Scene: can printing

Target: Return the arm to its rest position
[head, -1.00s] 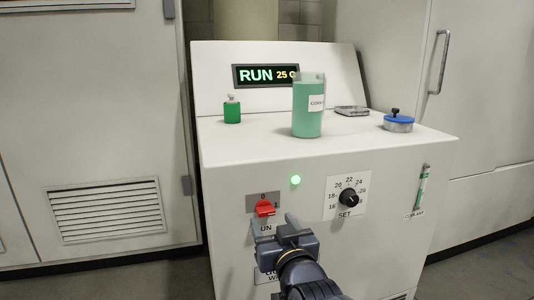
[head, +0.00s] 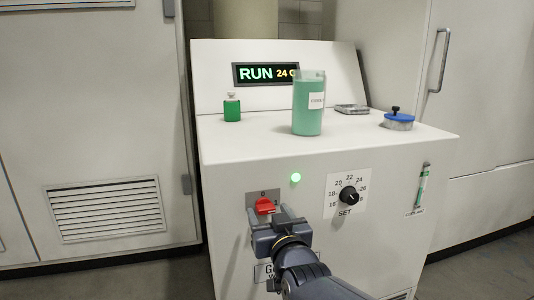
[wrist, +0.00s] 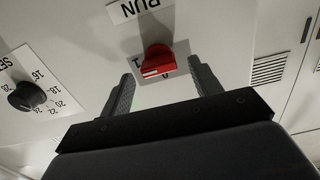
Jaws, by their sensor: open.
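My gripper (head: 270,216) is in front of the white machine's front panel, just below the red switch (head: 265,206). In the wrist view my gripper (wrist: 162,85) is open, its two fingers apart with the red switch (wrist: 157,62) showing between and beyond them. I cannot tell whether a finger touches the switch. The red switch's handle is turned toward the 1 mark.
The black SET dial (head: 349,196) is to the right of the gripper. The floor at left is clear.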

